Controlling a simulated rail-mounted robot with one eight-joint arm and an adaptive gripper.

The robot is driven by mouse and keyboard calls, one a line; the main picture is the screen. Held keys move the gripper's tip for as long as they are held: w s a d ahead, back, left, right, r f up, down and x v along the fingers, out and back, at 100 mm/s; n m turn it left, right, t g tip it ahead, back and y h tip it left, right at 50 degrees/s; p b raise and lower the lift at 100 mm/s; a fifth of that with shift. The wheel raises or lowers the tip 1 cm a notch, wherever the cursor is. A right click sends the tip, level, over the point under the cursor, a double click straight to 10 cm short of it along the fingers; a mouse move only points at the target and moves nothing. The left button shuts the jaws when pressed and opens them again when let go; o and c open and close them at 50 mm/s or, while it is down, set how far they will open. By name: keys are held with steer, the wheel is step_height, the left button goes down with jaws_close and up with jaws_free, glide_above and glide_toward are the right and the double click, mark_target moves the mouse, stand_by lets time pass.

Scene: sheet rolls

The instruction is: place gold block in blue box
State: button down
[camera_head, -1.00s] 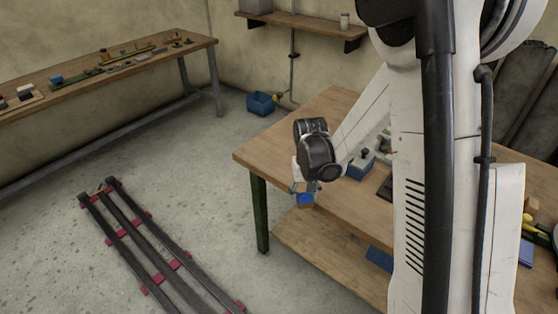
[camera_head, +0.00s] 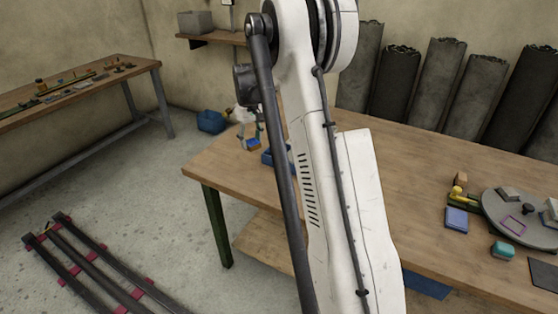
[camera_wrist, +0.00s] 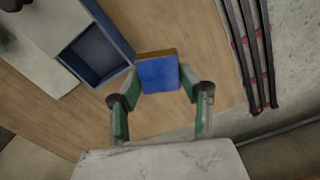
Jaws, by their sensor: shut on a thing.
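My gripper (camera_wrist: 160,82) is shut on a block (camera_wrist: 158,73) with a blue face and a gold-brown edge. In the head view, the block (camera_head: 253,145) hangs from my gripper (camera_head: 250,133) near the table's far left part. An open blue box (camera_wrist: 112,28) is at the upper left of the wrist view, its inside dark blue and seemingly empty. The block appears just beside the box's corner there, not over its opening. In the head view, the blue box (camera_head: 268,158) is partly hidden behind my arm.
The wooden table (camera_head: 400,165) has clear room in its middle. A blue bin (camera_head: 210,122) stands on the floor. Dark rolls (camera_head: 435,80) lean against the wall.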

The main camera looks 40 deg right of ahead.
steer(key=shift+d, duration=0.5)
steer(key=d+f, duration=0.2)
steer(key=d, duration=0.1)
steer(key=d+f, duration=0.2)
steer(key=d, duration=0.2)
steer(key=d+f, duration=0.2)
steer(key=d, duration=0.2)
steer(key=shift+s+f, duration=0.3)
steer(key=shift+f, duration=0.1)
steer(key=shift+d+f+b, duration=0.1)
steer(key=shift+f+b, duration=0.2)
steer(key=shift+f, duration=1.7)
steer(key=shift+f, duration=0.1)
steer(key=c, duration=1.5)
jaws_free()
steer(key=shift+o, duration=0.7)
